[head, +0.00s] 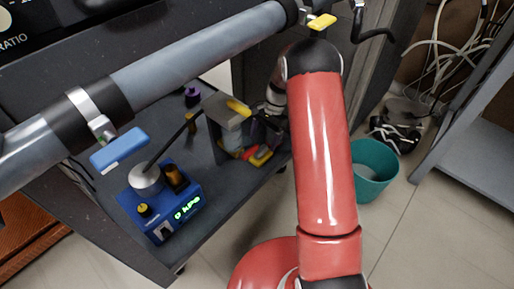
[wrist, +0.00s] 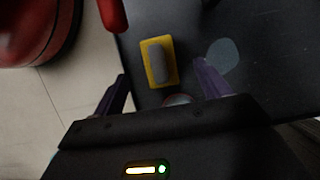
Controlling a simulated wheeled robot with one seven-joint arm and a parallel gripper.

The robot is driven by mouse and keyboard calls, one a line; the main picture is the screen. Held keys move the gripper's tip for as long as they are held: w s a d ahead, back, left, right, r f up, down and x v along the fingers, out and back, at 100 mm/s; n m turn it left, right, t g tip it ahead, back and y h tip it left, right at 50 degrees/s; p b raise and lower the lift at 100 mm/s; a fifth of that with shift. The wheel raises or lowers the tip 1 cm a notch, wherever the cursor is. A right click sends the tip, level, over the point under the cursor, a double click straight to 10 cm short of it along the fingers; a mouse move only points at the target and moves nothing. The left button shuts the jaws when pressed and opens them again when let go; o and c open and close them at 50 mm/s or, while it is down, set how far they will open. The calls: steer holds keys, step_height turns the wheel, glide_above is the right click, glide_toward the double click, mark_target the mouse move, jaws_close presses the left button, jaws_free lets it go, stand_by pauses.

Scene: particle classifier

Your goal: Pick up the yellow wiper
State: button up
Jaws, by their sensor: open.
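The yellow wiper (wrist: 146,66) shows in the wrist view as a yellow rectangle with a grey raised part along its middle. It lies on the dark table top near the edge. My gripper (wrist: 161,75) is open, with one purple finger toward each side of the picture and the wiper seen ahead between and beyond the tips. Nothing is held. In the head view a yellow and red item (head: 261,156) lies on the dark shelf beside my arm; I cannot tell whether it is the wiper. My gripper is mostly hidden there.
A blue device (head: 166,207) with a green display stands on the shelf (head: 225,205). A grey upright block (head: 222,112) stands near my arm. A teal bin (head: 372,172) is on the floor at right. A bluish-grey round patch (wrist: 222,57) lies right of the wiper.

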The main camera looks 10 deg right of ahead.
mark_target(260, 153)
steer(key=x, duration=0.2)
steer(key=b+x, duration=0.1)
steer(key=x, duration=0.4)
steer(key=shift+d+f, duration=0.2)
steer(key=shift+d, duration=0.05)
steer(key=shift+c, duration=0.2)
steer(key=c, duration=1)
steer(key=shift+r, duration=0.15)
